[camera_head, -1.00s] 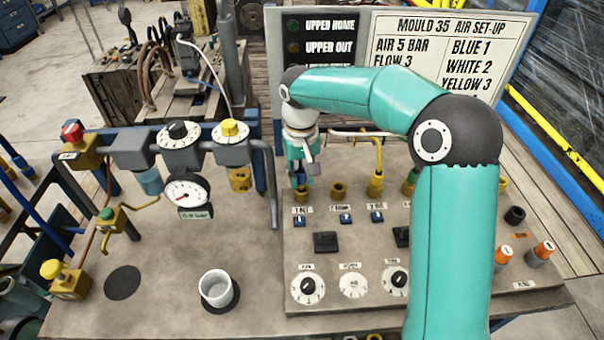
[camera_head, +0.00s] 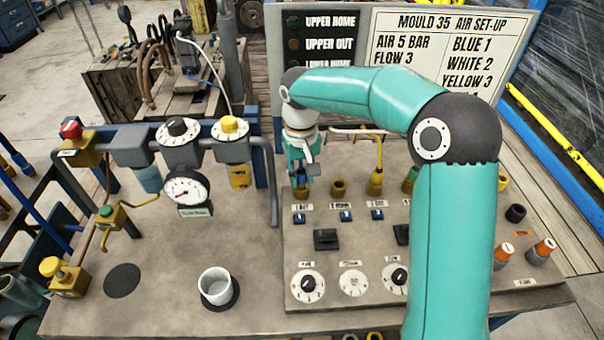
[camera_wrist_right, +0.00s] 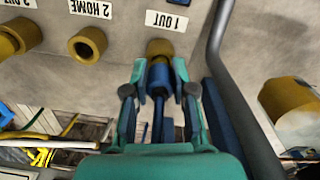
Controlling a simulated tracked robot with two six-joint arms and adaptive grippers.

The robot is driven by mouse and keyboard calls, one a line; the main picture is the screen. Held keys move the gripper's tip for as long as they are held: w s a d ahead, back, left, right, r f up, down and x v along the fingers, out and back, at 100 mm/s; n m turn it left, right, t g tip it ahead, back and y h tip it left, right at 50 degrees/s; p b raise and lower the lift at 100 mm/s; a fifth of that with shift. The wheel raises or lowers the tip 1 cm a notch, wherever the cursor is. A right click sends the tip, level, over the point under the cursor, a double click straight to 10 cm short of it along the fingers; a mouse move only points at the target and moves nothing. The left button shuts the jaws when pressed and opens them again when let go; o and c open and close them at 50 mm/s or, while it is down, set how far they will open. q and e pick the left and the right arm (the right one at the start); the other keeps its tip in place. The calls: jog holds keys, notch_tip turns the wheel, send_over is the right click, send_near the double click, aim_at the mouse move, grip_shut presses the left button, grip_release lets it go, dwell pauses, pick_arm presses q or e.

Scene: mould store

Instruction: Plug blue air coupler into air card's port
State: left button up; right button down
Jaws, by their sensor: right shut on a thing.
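My right gripper (camera_head: 301,170) points down at the left end of the panel; it also shows in the right wrist view (camera_wrist_right: 158,85). It is shut on the blue air coupler (camera_wrist_right: 157,78). The coupler's front end is in line with the brass port labelled 1 OUT (camera_wrist_right: 159,47) and meets its mouth; how deep it sits I cannot tell. In the head view this port (camera_head: 301,192) is partly hidden below the gripper. The air card (camera_head: 452,50) at the back reads BLUE 1, WHITE 2, YELLOW 3. My left gripper is out of view.
The 2 HOME port (camera_wrist_right: 87,45) beside it is empty. A yellow coupler (camera_head: 375,183) with a hose stands in the third port. A grey pipe (camera_wrist_right: 232,80) runs close beside the gripper. A pressure gauge (camera_head: 186,190) and a white cup (camera_head: 215,286) stand left of the panel.

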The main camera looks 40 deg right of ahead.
aim_at(302, 170)
jog(key=shift+f+b, duration=0.3)
jog(key=shift+f, duration=0.15)
dwell(0.6)
jog(key=c, duration=0.9)
grip_release()
jog(key=shift+o, duration=0.3)
jog(key=o, duration=0.4)
jog(key=shift+c, duration=0.2)
jog(key=shift+r, duration=0.15)
jog(key=shift+r+p, duration=3.25)
jog(key=shift+r, duration=0.45)
